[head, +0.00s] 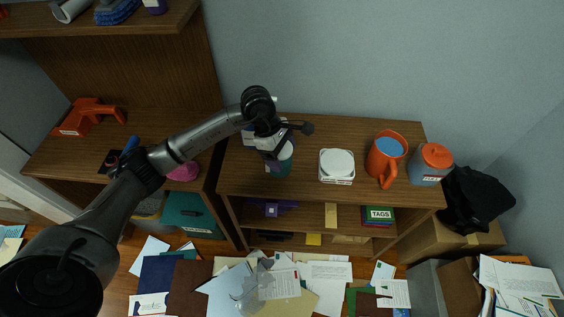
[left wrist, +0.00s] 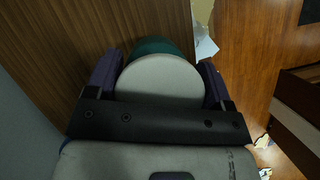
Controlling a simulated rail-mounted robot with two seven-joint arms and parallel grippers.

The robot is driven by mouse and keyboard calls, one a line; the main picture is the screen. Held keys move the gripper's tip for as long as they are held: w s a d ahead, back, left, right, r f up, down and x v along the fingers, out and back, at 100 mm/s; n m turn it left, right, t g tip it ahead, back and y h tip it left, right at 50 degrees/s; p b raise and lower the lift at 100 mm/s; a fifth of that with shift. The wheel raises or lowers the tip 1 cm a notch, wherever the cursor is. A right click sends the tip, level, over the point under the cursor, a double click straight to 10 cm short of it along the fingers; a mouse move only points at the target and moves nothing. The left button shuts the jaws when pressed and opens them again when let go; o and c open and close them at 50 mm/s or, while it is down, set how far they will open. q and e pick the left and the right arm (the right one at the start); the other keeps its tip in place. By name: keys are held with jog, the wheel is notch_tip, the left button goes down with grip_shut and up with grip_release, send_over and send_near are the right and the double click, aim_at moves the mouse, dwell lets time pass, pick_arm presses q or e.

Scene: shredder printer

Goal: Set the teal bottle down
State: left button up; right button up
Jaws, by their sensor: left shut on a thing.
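The teal bottle (head: 281,168) is upright at the left part of the shelf unit's wooden top (head: 305,135), close to its left edge. My left gripper (head: 274,146) comes in from the upper left and is shut around the upper part of the bottle. In the left wrist view, the pale round lid (left wrist: 160,75) lies between the two fingers, with the teal body (left wrist: 152,45) showing beyond it. I cannot tell whether the bottle's base touches the wood. My right gripper is not in view.
On the same top stand a white lidded container (head: 336,166), an orange mug (head: 385,158) and an orange-lidded jar (head: 431,164). Papers (head: 270,285) cover the floor in front. Bare wood lies between bottle and white container.

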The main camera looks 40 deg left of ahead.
aim_at(282, 162)
pick_arm(q)
jog(key=shift+f+b, duration=0.6)
jog(key=shift+f, duration=1.45)
jog(key=o, duration=1)
